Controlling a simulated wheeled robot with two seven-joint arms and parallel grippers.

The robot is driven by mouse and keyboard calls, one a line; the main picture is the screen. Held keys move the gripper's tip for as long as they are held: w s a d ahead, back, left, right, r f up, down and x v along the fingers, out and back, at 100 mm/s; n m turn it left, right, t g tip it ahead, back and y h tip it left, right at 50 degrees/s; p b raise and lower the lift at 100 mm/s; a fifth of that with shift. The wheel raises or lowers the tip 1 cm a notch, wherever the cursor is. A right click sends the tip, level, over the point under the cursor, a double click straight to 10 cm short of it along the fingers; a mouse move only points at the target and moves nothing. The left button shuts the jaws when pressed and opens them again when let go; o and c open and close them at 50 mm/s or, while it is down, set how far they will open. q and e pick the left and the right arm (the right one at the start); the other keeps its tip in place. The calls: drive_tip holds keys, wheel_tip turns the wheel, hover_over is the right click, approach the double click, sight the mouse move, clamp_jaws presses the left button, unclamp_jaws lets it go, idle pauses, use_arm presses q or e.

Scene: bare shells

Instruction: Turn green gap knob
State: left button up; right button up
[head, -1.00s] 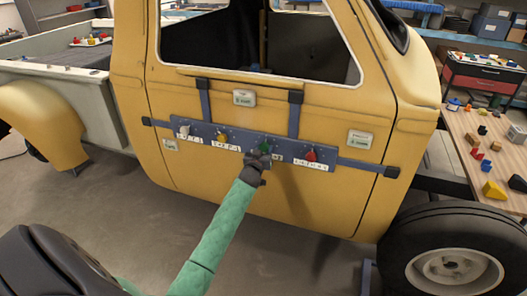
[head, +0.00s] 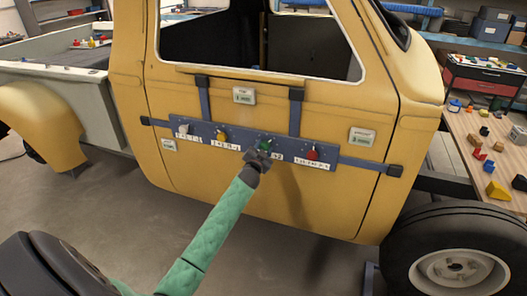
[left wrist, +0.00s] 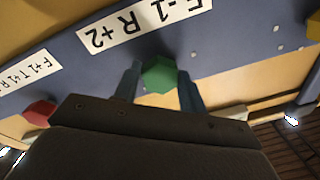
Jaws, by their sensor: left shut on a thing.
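The green knob (head: 265,145) sits on a blue panel (head: 230,146) strapped across the yellow truck door. My left gripper (head: 259,153) is at the knob, partly covering it in the head view. In the left wrist view the green knob (left wrist: 159,75) lies between the two fingers of my left gripper (left wrist: 160,85), which is shut on it. A white label (left wrist: 140,20) beside the knob reads "F -1 R +2", seen upside down. My right gripper is not in view.
A red knob (head: 312,154) is right of the green one, and a yellow knob (head: 221,135) and a white knob (head: 184,130) are left. A wooden table (head: 460,125) with loose blocks stands at the right, by the wheel (head: 455,270).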

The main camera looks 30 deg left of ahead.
use_arm(q)
drive_tip(key=shift+m, duration=0.4)
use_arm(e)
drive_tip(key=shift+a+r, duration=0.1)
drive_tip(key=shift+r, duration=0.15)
use_arm(q)
drive_tip(key=o, duration=1)
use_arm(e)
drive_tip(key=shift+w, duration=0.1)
